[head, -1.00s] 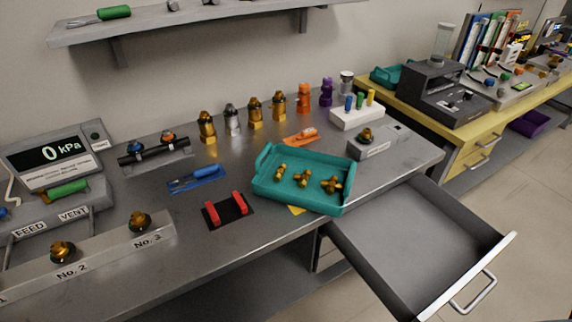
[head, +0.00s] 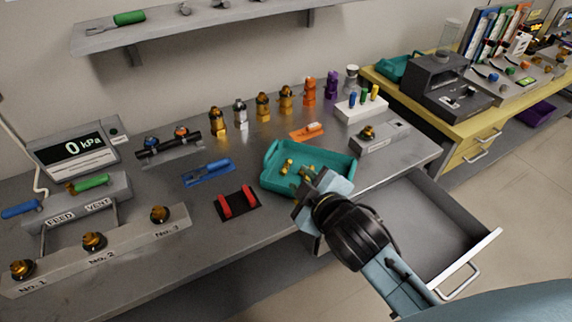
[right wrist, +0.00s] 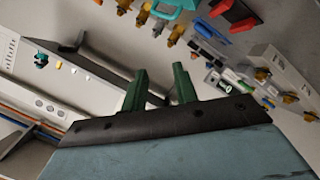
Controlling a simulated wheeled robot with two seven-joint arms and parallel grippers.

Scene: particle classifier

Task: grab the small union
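The teal tray (head: 352,172) sits at the bench's front edge in the head view. Small brass fittings lie in it: a short straight piece (head: 287,167) at the left, and another (head: 306,172) partly behind my right gripper. I cannot tell for sure which is the small union. My right gripper (head: 318,187) is over the tray's front right edge and hides part of its contents; its fingers are hard to make out there. In the right wrist view its two green fingers (right wrist: 160,88) are apart with nothing between them. My left gripper is not in view.
An open drawer (head: 425,215) is below the tray's right side. A red-and-black holder (head: 237,204) and a blue tool (head: 208,173) lie left of the tray. Brass and coloured fittings stand in a row behind. A grey box (head: 381,138) is at the right.

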